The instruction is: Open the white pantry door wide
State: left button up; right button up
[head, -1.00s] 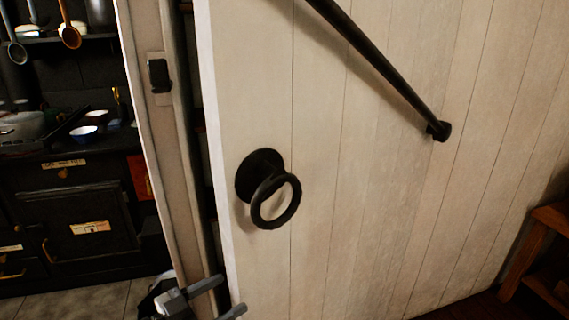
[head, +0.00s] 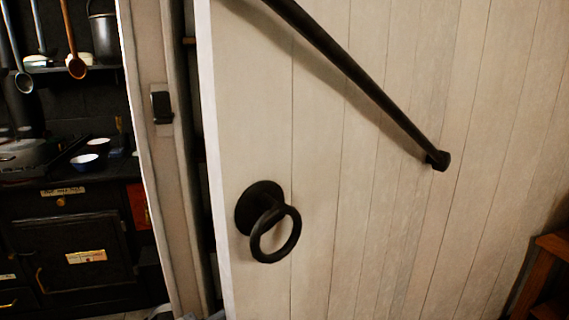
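The white pantry door (head: 320,180) of vertical planks fills the middle and right of the head view. It stands ajar, with a narrow dark gap (head: 200,150) between its left edge and the door frame (head: 160,190). A black ring handle (head: 274,235) hangs on a round plate near that edge. A black diagonal bar (head: 350,70) crosses the upper door. Only a grey sliver of what looks like my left gripper (head: 190,317) shows at the bottom edge, below the gap. Its fingers are mostly cut off, so its opening cannot be told. My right gripper is out of view.
A black latch catch (head: 162,107) sits on the door frame. Left of it stands a dark stove (head: 75,250) with bowls and hanging spoons above. A wooden piece of furniture (head: 545,270) stands at the lower right, near the door.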

pick_arm(q)
jog(key=shift+n+t+y, duration=0.6)
jog(key=shift+n+t, duration=0.1)
jog(key=s+d+p, duration=0.2)
jog(key=s+d, duration=0.1)
jog(key=s, duration=0.1)
jog(key=s+d+p, duration=0.2)
jog(key=s+d, duration=0.1)
jog(key=d, duration=0.1)
jog(key=shift+s+r, duration=0.1)
jog(key=shift+s, duration=0.3)
jog(key=shift+s+d, duration=0.25)
jog(key=shift+d, duration=0.05)
